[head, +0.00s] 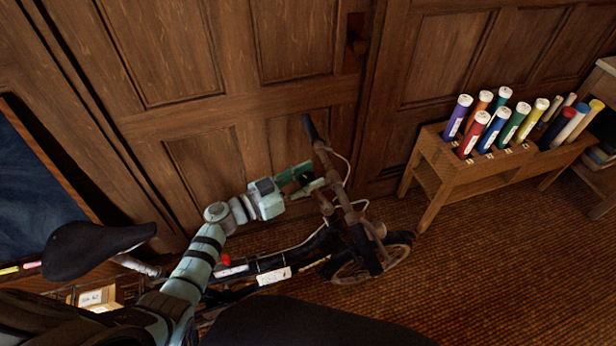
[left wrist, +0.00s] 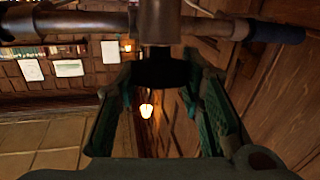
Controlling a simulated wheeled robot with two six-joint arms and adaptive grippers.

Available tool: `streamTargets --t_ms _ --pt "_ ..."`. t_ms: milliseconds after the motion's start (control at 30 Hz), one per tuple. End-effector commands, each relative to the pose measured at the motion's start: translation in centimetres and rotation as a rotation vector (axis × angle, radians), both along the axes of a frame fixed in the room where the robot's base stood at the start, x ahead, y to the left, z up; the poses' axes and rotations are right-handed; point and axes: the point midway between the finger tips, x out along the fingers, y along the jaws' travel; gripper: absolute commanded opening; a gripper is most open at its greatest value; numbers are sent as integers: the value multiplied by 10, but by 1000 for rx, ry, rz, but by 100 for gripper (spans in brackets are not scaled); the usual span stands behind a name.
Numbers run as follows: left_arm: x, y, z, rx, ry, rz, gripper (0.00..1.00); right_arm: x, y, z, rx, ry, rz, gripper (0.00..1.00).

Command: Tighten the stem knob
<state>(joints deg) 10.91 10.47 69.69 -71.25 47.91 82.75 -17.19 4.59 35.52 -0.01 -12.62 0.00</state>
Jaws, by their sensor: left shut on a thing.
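A folding bicycle stands by the wooden wall, with its brown handlebar (head: 330,165) upright in the head view. My left gripper (head: 308,181) reaches the handlebar stem from the left, with its green fingers on either side of it. In the left wrist view, a dark round stem knob (left wrist: 165,70) sits below the brown stem clamp (left wrist: 160,24), between the fingers of the left gripper (left wrist: 160,78). The fingers are shut on the knob. The knob is mostly hidden in the head view. My right gripper is not in view.
The black saddle (head: 95,250) is at the left, and the front wheel (head: 350,268) stands below the handlebar. A red lever (head: 226,259) shows on the frame. A wooden rack (head: 465,165) with several coloured tubes is at the right. The woven floor (head: 500,270) is clear at lower right.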

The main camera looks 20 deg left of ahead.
Motion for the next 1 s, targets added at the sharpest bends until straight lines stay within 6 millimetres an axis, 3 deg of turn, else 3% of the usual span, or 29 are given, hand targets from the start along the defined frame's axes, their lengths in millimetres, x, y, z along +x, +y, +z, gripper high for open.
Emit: streamTargets --t_ms 333,567,767,1000 --pt "1 1 -2 21 -35 -109 7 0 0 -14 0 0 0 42" --pt "1 1 -5 55 -89 -278 7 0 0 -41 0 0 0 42" --pt "1 1 -8 89 -146 -457 7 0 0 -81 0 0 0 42" --pt "1 0 -12 131 -213 -669 7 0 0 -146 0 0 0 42"
